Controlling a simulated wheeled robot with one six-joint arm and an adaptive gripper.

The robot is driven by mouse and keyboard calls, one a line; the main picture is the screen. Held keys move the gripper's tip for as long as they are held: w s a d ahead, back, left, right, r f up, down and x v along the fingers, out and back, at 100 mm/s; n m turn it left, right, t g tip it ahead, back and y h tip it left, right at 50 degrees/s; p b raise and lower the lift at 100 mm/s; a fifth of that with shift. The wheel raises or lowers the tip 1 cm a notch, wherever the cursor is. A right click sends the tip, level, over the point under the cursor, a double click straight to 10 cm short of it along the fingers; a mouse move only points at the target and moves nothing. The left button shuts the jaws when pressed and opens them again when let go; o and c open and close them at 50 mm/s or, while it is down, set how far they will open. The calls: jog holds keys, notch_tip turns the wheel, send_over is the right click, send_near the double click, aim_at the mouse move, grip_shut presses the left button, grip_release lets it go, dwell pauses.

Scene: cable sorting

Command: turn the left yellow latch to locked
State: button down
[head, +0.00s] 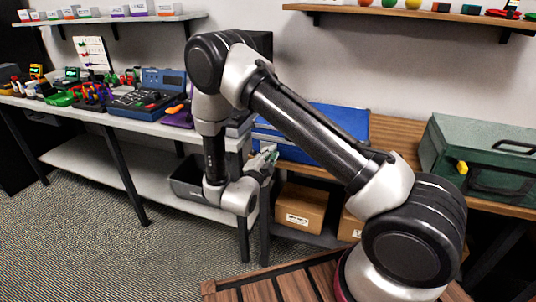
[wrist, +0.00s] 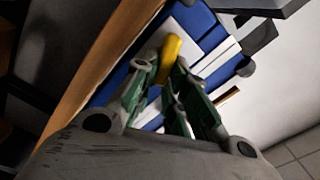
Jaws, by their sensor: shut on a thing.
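The yellow latch (wrist: 172,48) shows in the wrist view against a blue case (wrist: 200,20). My gripper (wrist: 165,70) has its green fingers on both sides of the latch's near end, shut on it. The fingers hide that end of the latch. In the head view the blue case (head: 335,125) lies on the wooden bench top, and my gripper (head: 270,155) is at its front left corner. The latch in my fingers cannot be made out in the head view. I cannot tell the latch's exact turn.
A green toolbox (head: 480,150) with a yellow latch (head: 462,167) stands at the right of the wooden bench. A cardboard box (head: 301,209) sits below. A grey bench (head: 75,108) with several tools is at the left. My arm crosses in front of the blue case.

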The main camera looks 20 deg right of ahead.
jog(key=m, duration=0.2)
jog(key=f+m, duration=0.1)
jog(key=m, duration=0.2)
jog(key=shift+d, duration=0.1)
jog(key=shift+s+m, duration=0.1)
jog(key=shift+m, duration=0.2)
dwell(0.4)
jog(key=c, duration=1.4)
grip_release()
jog(key=shift+c, duration=0.2)
jog(key=v, duration=1.2)
